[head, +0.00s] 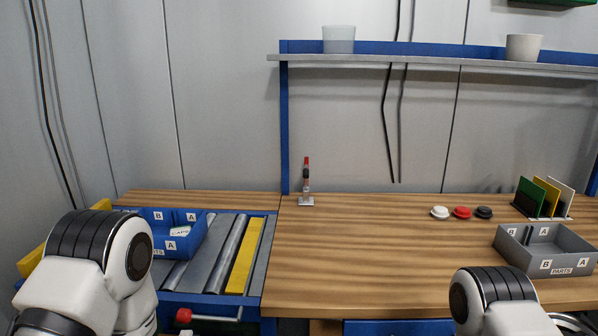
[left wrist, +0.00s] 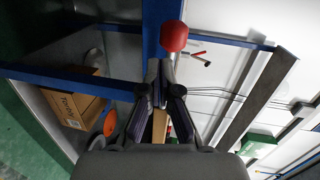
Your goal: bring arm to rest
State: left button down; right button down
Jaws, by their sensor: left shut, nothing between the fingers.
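My left gripper (left wrist: 159,68) shows in the left wrist view with its fingers together and nothing between them. A red ball knob (left wrist: 174,36) is just past the fingertips in that view; I cannot tell whether they touch. In the head view only links of my two arms show, at the lower left and lower right. Both grippers are outside the head view.
In the head view, a blue bin (head: 183,245) sits on the roller conveyor (head: 214,250) beside my left arm. A grey parts bin (head: 510,252) stands near my right arm. A red-handled clamp (head: 306,185) stands on the wooden bench (head: 350,260), whose middle is clear.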

pick_arm(q)
jog(key=s+f+n+g+p, duration=0.1)
jog(key=s+f+n+g, duration=0.4)
jog(key=s, duration=0.5)
jog(key=s+f+n+g+p, duration=0.2)
jog(key=s+f+n+g, duration=0.3)
jog(key=s, duration=0.6)
jog(key=s+a+f+n+g+p, duration=0.1)
jog(key=s+f+n+g+p, duration=0.1)
jog(key=s+f+n+g, duration=0.4)
jog(key=s+n, duration=0.1)
jog(key=s, duration=0.4)
jog(key=shift+s+n+h, duration=0.15)
jog(key=shift+n+h, duration=0.25)
jog(key=shift+r, duration=0.1)
